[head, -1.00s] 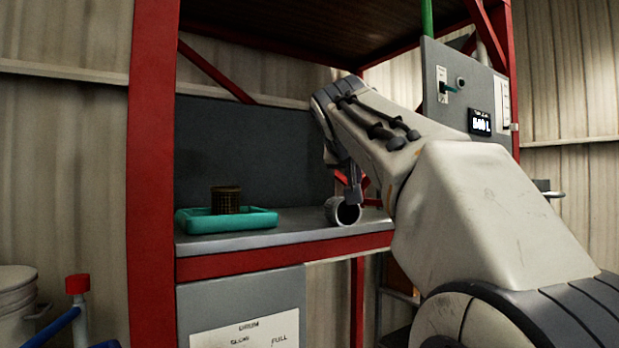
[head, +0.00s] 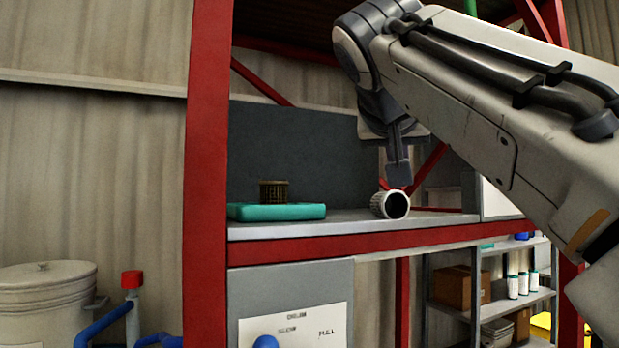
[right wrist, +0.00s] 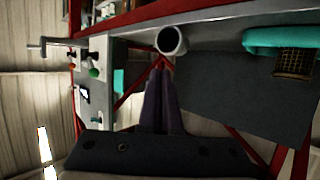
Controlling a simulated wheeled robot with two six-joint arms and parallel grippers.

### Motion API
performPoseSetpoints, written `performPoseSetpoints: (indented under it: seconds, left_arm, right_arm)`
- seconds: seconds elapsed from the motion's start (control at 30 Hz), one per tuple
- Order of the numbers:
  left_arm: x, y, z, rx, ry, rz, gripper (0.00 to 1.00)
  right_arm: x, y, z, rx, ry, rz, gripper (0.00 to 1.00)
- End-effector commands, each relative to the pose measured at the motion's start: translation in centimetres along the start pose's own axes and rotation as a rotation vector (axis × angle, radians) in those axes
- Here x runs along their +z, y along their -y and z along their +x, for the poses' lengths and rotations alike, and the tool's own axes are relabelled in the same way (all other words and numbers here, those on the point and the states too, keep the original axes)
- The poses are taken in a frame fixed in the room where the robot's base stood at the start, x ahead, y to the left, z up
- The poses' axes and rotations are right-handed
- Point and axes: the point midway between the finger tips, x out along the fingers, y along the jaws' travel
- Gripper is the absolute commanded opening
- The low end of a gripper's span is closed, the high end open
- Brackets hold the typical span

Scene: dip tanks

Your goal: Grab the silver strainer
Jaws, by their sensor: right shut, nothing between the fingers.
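The silver strainer (head: 379,205), a pale ribbed cup with a dark opening, lies tilted on its side on the grey bench near the right end. It also shows in the right wrist view (right wrist: 166,50), just beyond the fingertips. My right gripper (head: 401,181) is right above the strainer in the head view, fingers pointing down. Its fingers are together and empty in the right wrist view (right wrist: 160,72). The strainer is outside the fingers; whether they touch it I cannot tell. My left gripper is not in view.
A teal tray (head: 240,212) with a dark bronze mesh basket (head: 273,191) sits left on the bench. A red post (head: 207,170) stands at the bench's left. Shelves (head: 510,300) with boxes and bottles are at lower right. The bench between tray and strainer is clear.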

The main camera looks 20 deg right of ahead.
Motion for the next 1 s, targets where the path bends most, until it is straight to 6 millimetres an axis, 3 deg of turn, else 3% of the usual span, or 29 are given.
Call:
performPoseSetpoints:
  seconds: [0.07, 0.27, 0.3, 0.73, 1.0]
  left_arm:
    - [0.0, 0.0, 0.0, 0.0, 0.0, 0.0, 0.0]
    - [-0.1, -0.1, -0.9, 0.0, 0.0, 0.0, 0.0]
    - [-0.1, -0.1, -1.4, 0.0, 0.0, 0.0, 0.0]
    - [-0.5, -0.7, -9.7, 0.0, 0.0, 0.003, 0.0]
    - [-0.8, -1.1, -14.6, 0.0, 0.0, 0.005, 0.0]
  right_arm:
    - [0.0, 0.0, 0.0, 0.0, 0.0, 0.0, 0.0]
    - [-0.2, 0.2, 0.5, -0.002, 0.031, -0.022, 0.73]
    - [-0.2, 0.3, 0.8, -0.003, 0.052, -0.035, 0.78]
    - [-0.2, 1.2, 6.4, -0.188, 0.42, -0.206, 0.78]
    - [-2.3, 0.1, 9.0, -0.398, 0.516, -0.197, 0.78]
